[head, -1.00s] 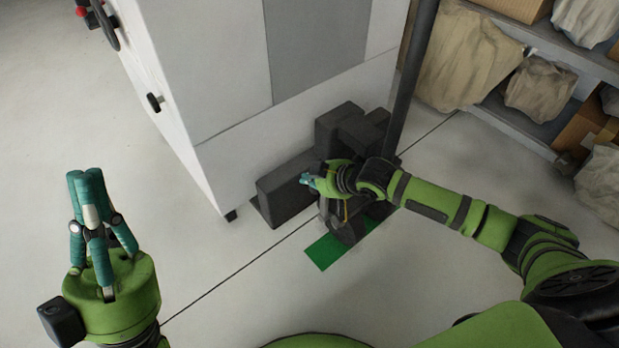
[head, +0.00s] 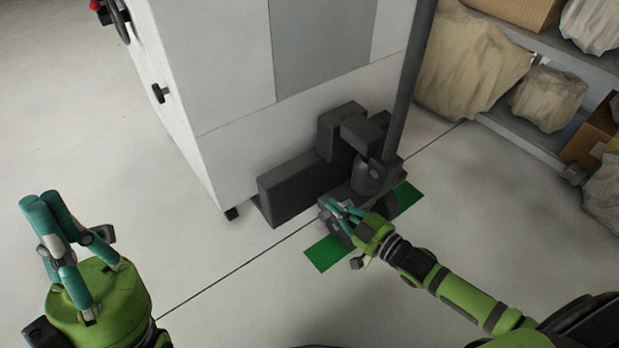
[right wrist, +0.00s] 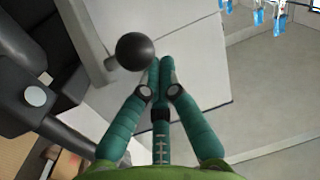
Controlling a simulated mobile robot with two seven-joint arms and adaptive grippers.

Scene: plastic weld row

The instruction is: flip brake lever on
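A dark grey machine with a pole, wheels and a low body (head: 372,178) stands against the white cabinet. My right gripper (head: 335,210) is low at its near side, over the green floor strip. In the right wrist view, a round black knob (right wrist: 136,51), probably the brake lever's end, shows just left of the right fingertips (right wrist: 160,62). The fingertips are together with nothing seen between them; whether they touch the knob I cannot tell. The lever's shaft is not clear in the head view. My left gripper (head: 42,203) is raised at the left, its fingers together and empty.
The white cabinet (head: 235,130) rises behind the machine. A tall dark pole (head: 408,85) stands up from the machine. A green strip (head: 325,253) lies on the floor under it. Shelves with sacks (head: 548,98) are at the right. The floor at the left is clear.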

